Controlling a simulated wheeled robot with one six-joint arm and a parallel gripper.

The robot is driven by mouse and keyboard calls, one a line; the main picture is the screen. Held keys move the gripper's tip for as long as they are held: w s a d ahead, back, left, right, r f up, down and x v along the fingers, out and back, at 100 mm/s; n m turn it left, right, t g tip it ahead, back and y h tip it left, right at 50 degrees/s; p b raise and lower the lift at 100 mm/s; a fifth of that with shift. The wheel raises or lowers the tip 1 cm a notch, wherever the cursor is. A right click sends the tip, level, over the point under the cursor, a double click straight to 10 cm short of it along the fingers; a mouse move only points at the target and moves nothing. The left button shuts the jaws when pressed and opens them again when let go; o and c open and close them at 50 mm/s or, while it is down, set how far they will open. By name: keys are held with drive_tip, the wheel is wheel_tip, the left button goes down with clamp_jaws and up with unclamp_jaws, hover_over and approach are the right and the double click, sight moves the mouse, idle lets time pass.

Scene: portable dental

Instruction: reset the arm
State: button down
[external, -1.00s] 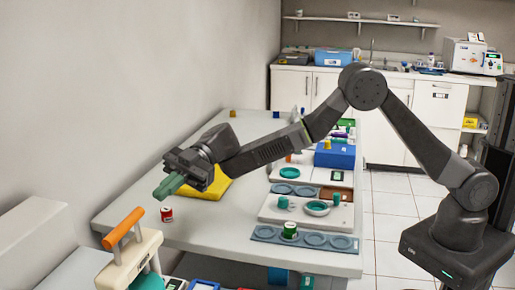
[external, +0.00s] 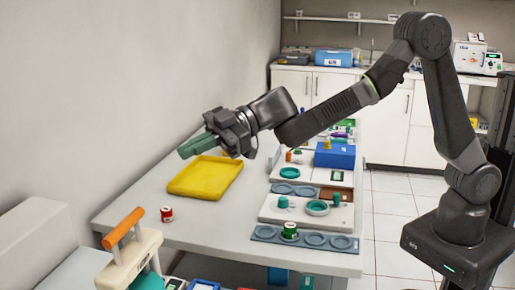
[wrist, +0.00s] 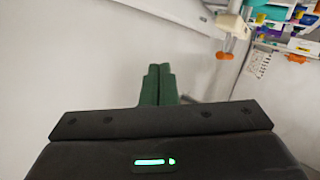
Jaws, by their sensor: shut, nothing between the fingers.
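My gripper (external: 197,146) is raised above the far left part of the white table (external: 160,232), over the yellow tray (external: 206,178) and apart from it. Its green fingers are together with nothing between them. The wrist view shows the two green fingers (wrist: 158,84) side by side, pointing at a pale wall. My arm is bent with its elbow high, reaching left from its base at the right.
A red can (external: 167,214) stands near the table's left side. White trays with teal dishes (external: 317,208), a blue-grey rack (external: 265,233) and a blue box (external: 335,156) fill the right side. An orange-handled unit (external: 124,229) stands front left. The wall is close behind the gripper.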

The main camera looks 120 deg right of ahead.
drive_tip(key=s+a+f+m+g+h+p, duration=0.1)
drive_tip(key=s+a+m+g+h, duration=0.1)
drive_tip(key=s, duration=0.9)
drive_tip(key=shift+s+a+m+g+h, duration=0.15)
drive_tip(key=shift+s+m+g+h, duration=0.35)
drive_tip(key=shift+h, duration=0.3)
drive_tip(key=shift+w, duration=0.1)
